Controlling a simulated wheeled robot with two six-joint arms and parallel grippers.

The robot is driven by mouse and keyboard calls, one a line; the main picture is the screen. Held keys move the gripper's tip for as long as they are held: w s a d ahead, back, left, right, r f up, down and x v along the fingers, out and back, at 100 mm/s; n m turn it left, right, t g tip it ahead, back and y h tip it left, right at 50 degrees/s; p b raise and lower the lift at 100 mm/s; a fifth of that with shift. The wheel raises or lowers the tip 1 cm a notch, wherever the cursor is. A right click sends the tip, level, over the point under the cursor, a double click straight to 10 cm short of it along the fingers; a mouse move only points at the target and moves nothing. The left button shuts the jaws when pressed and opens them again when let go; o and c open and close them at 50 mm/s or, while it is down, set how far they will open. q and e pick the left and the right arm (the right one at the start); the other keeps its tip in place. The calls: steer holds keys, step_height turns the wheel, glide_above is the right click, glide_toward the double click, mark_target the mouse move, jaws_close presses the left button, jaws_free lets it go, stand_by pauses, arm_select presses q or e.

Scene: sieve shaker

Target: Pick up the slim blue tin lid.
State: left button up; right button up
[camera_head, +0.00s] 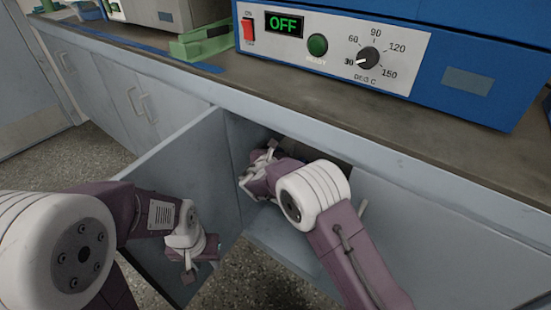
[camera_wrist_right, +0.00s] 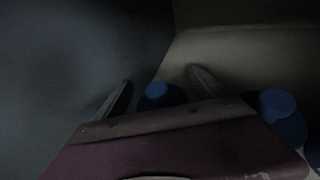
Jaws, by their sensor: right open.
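My right gripper (camera_head: 258,168) reaches into the open cabinet under the worktop. In the right wrist view it (camera_wrist_right: 160,90) is open, its two fingers apart. A blue-capped thing (camera_wrist_right: 157,91) shows between the fingers, partly hidden by my gripper's body. Another blue-capped thing (camera_wrist_right: 278,104) shows further right. It is too dark to tell whether either is the slim blue tin, and I cannot make out a separate lid. My left gripper (camera_head: 195,262) hangs in front of the cabinet's open door; its finger gap is unclear.
The cabinet door (camera_head: 185,160) stands open to the left of my right arm. The cabinet's walls are close around my right gripper. On the worktop (camera_head: 290,95) stand a blue oven (camera_head: 470,85) reading OFF and a green block (camera_head: 200,45).

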steer(key=shift+r, duration=0.1)
steer(key=c, duration=1.4)
step_height(320, 180, up, 3)
steer(key=p, duration=0.3)
steer(key=shift+r, duration=0.2)
steer(key=shift+s+r, duration=0.15)
steer(key=shift+s, duration=0.1)
steer(key=s+a, duration=0.1)
steer(key=s, duration=0.4)
steer(key=s+a, duration=0.1)
steer(key=s, duration=0.5)
steer(key=s+a+b, duration=0.1)
steer(key=s+a, duration=0.1)
steer(key=s, duration=0.4)
steer(key=shift+s+f, duration=0.15)
steer(key=shift+f, duration=0.05)
